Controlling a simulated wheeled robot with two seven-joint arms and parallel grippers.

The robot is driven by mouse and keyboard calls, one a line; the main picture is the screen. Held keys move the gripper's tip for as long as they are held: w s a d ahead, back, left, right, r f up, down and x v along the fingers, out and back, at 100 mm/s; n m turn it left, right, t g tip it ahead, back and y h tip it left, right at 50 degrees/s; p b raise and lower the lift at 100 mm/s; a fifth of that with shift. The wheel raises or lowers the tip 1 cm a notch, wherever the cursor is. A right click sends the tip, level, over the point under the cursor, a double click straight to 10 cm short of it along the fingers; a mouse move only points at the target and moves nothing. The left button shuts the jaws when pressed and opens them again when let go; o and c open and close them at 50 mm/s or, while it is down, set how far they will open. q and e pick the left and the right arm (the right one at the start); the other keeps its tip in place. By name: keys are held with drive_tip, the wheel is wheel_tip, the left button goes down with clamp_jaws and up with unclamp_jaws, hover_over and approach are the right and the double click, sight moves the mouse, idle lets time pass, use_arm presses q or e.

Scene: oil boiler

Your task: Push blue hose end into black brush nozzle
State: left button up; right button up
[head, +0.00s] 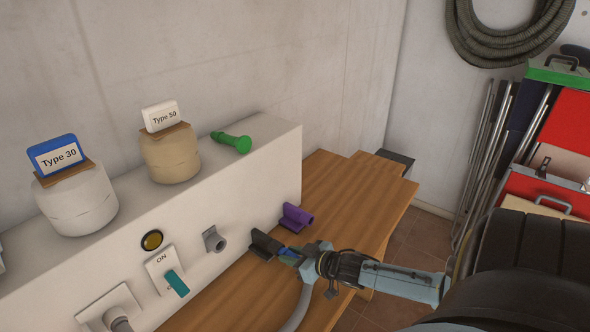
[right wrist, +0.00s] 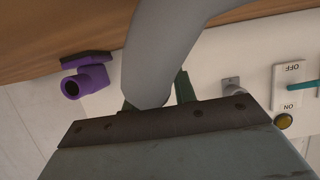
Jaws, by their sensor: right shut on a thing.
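The black brush nozzle (head: 262,245) lies on the wooden bench against the white housing in the head view. My right gripper (head: 297,256) is beside it, on its right, shut on the hose end. A little of the blue hose end (head: 288,254) shows between the gripper and the nozzle. It points at the nozzle, but I cannot tell whether it is inside or only close to it. The grey hose (head: 302,308) hangs down from the gripper; in the right wrist view the hose (right wrist: 168,45) runs up across the middle and hides the hose end. My left gripper is not in view.
A purple nozzle (head: 296,217) lies just behind the black one. The white housing carries a grey pipe stub (head: 214,240), a teal switch (head: 176,283) and a yellow button (head: 152,240). The bench behind is clear.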

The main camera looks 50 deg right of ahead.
drive_tip(key=shift+w, duration=0.45)
drive_tip(key=o, duration=1.1)
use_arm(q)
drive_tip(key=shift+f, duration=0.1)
use_arm(e)
drive_tip(key=shift+s, duration=0.1)
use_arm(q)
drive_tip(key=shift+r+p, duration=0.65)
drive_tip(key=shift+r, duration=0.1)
use_arm(e)
drive_tip(key=v, duration=1.3)
drive_tip(key=shift+s+r, duration=0.1)
drive_tip(key=shift+s, duration=0.05)
